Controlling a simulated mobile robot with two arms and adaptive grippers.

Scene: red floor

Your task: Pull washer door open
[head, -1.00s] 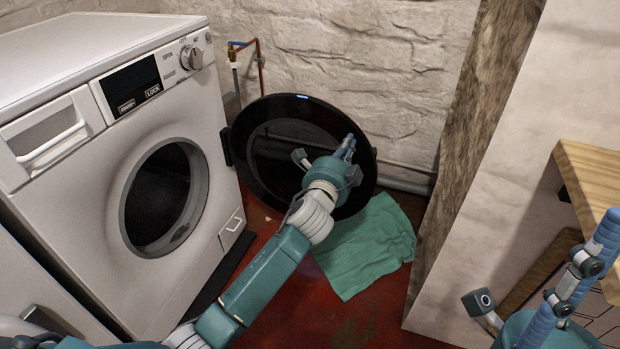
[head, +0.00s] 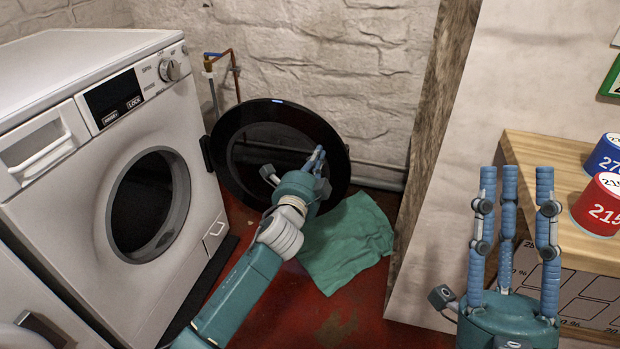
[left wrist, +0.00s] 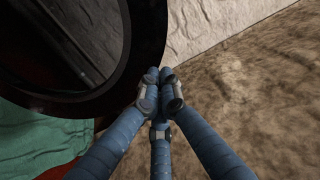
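The white washer (head: 75,210) stands at the left with a dark round opening. Its round black door (head: 232,140) is swung wide open, hinged at the washer's right front edge, facing the back wall. The door rim also shows in the left wrist view (left wrist: 150,45). My left gripper (head: 318,158) is in front of the door's right part. Its fingertips (left wrist: 160,75) are drawn together beside the rim with nothing visible between them; I cannot tell whether they touch it. My right gripper (head: 516,175) is at the right, fingers upright, spread and empty.
A green cloth (head: 345,245) lies on the red floor below the door. A wooden shelf (head: 545,155) at the right holds a red can (head: 598,205) and a blue can (head: 605,153). A rough pillar (head: 435,130) and a stone wall (head: 380,60) stand behind.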

